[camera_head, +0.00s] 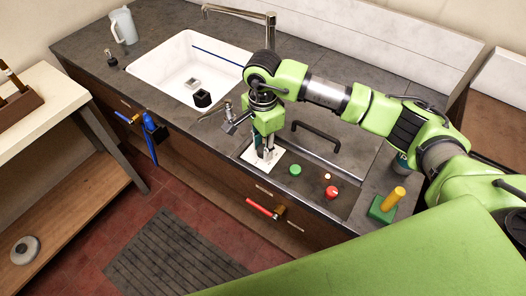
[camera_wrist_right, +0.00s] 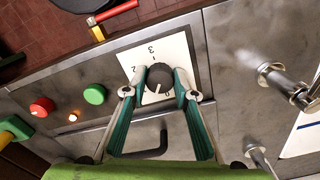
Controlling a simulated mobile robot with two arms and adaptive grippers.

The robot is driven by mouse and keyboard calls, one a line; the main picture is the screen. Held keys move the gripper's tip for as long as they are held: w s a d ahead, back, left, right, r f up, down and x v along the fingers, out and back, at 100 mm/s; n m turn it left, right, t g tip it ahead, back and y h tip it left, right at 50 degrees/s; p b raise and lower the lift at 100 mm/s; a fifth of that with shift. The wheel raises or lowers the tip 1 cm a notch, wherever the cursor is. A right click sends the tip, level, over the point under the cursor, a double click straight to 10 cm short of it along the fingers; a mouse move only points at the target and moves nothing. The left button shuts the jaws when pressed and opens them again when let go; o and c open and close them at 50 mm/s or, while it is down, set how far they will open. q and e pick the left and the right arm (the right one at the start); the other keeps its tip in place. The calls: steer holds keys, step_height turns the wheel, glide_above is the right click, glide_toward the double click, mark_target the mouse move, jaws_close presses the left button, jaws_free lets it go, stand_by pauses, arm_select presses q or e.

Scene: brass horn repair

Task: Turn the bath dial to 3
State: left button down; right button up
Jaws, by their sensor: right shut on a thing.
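The bath dial (camera_wrist_right: 160,77) is a round dark knob on a white plate (camera_wrist_right: 179,47) with printed numbers in the right wrist view. A pale mark on the knob points down in that view, near the 0; the 3 is on the opposite side. My right gripper (camera_wrist_right: 160,84) is shut on the dial, one finger on each side. In the head view my right gripper (camera_head: 264,154) reaches down onto the white plate (camera_head: 288,159) at the counter's front, and its fingers hide the dial there. My left gripper is not in view.
A green button (camera_head: 295,169), a red button (camera_head: 332,191) and a small lit lamp (camera_head: 327,176) lie right of the plate. A black bar handle (camera_head: 317,134) is behind them. A green block (camera_head: 383,210) with a yellow handle stands farther right. The white sink (camera_head: 165,68) is left.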

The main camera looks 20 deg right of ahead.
steer(key=m+b, duration=0.3)
steer(key=shift+w+f+m, duration=0.1)
steer(key=shift+f+m, duration=0.05)
steer(key=shift+m, duration=0.25)
steer(key=m+b, duration=0.2)
steer(key=m, duration=0.1)
steer(key=shift+m, duration=0.3)
steer(key=m+b, duration=0.2)
steer(key=m, duration=0.1)
steer(key=shift+m+b, duration=0.4)
steer(key=m+b, duration=0.1)
steer(key=m, duration=0.2)
steer(key=shift+m+b, duration=0.3)
steer(key=shift+b, duration=0.05)
steer(key=m+b, duration=0.1)
steer(key=m, duration=0.2)
steer(key=shift+m, duration=0.3)
steer(key=m, duration=0.1)
steer(key=m+b, duration=0.1)
steer(key=m, duration=0.1)
steer(key=shift+w+r+m+b, duration=0.1)
steer(key=shift+r+m+b, duration=0.1)
steer(key=shift+m+b, duration=0.1)
steer(key=m, duration=0.3)
steer(key=shift+d+m+b, duration=0.1)
steer(key=shift+m+b, duration=0.2)
steer(key=shift+b, duration=0.1)
steer(key=shift+m, duration=1.8)
steer(key=shift+r, duration=0.1)
